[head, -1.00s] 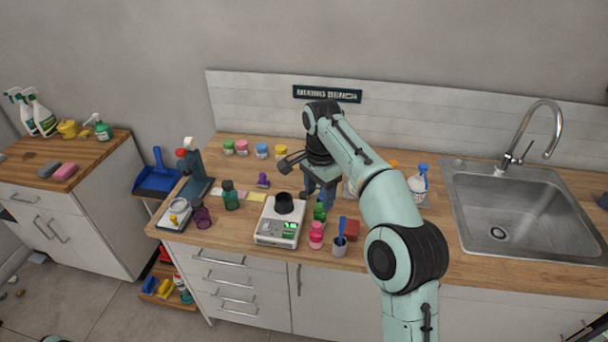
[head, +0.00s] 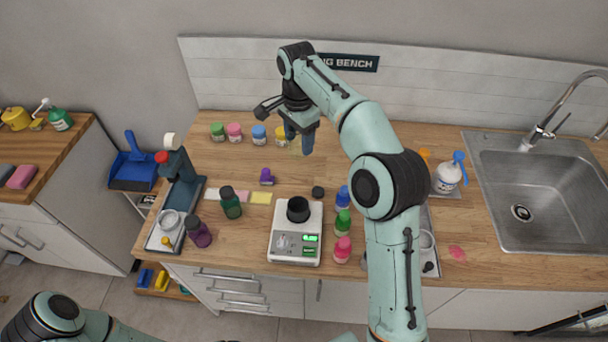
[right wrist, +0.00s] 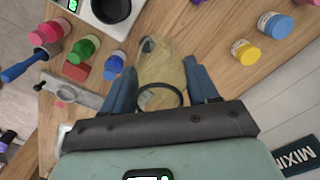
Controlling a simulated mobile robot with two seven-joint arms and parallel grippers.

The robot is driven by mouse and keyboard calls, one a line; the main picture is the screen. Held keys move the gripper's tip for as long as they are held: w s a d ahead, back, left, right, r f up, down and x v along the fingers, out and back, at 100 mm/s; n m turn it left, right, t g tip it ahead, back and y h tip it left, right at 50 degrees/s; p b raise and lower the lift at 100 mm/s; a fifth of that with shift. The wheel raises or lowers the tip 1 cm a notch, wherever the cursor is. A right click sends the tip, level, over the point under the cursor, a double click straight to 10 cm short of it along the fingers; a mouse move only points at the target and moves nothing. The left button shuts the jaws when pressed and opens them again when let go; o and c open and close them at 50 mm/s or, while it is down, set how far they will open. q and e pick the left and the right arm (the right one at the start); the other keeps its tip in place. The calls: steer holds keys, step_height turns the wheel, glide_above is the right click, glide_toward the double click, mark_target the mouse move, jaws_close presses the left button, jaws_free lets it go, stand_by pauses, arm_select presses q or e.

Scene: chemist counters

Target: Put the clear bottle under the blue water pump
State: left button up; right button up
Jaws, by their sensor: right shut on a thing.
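My right gripper (head: 298,143) is shut on a clear bottle, held above the back of the wooden bench. In the right wrist view, the see-through bottle (right wrist: 163,72) lies between the two blue fingers (right wrist: 163,92), with its round rim near the palm. In the head view, the bottle is mostly hidden by the fingers. A white bottle with a blue pump top (head: 452,172) stands to the right, between my right arm and the sink, well apart from the gripper. My left arm shows at the bottom left; its gripper is out of view.
A white scale (head: 297,243) with a black cup stands at the bench front. Green and pink bottles (head: 342,235) stand beside it. Several small jars (head: 235,132) line the back left. A dark stand (head: 183,180) is at the left. The sink (head: 540,190) is at the right.

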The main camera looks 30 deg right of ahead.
arm_select(q)
steer(key=shift+s+f+b, duration=0.5)
steer(key=shift+s+f, duration=0.2)
steer(key=shift+s, duration=0.15)
arm_select(e)
steer(key=shift+f, duration=8.5)
steer(key=shift+f, duration=0.15)
steer(key=o, duration=1)
